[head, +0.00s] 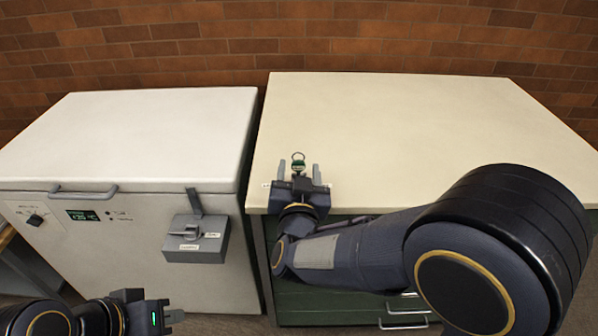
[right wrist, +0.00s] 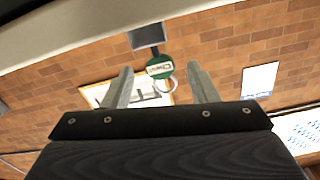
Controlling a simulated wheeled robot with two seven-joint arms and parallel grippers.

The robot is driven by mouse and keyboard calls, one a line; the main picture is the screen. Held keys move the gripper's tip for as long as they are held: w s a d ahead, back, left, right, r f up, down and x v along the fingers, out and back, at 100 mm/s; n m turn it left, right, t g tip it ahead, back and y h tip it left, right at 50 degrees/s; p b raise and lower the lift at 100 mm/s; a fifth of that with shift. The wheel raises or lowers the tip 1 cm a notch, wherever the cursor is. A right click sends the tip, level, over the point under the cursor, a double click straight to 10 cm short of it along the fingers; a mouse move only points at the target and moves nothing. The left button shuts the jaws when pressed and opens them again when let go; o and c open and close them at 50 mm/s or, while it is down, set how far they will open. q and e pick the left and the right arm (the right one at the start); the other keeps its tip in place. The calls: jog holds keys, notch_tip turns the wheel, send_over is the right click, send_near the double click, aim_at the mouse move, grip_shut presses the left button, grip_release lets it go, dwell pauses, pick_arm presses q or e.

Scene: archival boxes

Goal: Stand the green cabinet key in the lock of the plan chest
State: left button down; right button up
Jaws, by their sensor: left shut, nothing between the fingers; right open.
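The green cabinet key (head: 298,165) with its metal ring shows at the front edge of the plan chest's top (head: 420,120). In the right wrist view the green key head (right wrist: 160,68) with a white label lies between my open fingers, not touching either. A dark block (right wrist: 148,35) with a grey face is directly behind it; I cannot tell whether the key's shank is in a lock there. My right gripper (head: 299,172) is open around the key and hides the chest edge below it. My left gripper (head: 172,317) is shut and empty, low at the left.
A white cabinet (head: 130,135) with a handle, dial and small display stands left of the plan chest. A grey box (head: 197,241) with labels hangs on its front. Green drawers (head: 330,302) with handles are under my right arm. The chest top is bare; a brick wall is behind.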

jog(key=s, duration=0.8)
jog(key=shift+w, duration=0.15)
jog(key=s+d+r+g+y+p, duration=0.2)
jog(key=d+r+g+y+p, duration=0.1)
jog(key=d+g, duration=0.15)
jog(key=s+d+r+g+y+p, duration=0.2)
jog(key=d+g+y+p, duration=0.1)
jog(key=d, duration=0.3)
jog(key=s+d+f+g+h+p, duration=0.1)
jog(key=s+d+g, duration=0.1)
jog(key=s+d, duration=0.3)
jog(key=s+d+f+g+h+p, duration=0.1)
jog(key=s+d, duration=0.4)
jog(key=s, duration=0.6)
jog(key=shift+g+p, duration=0.55)
jog(key=shift+g, duration=0.4)
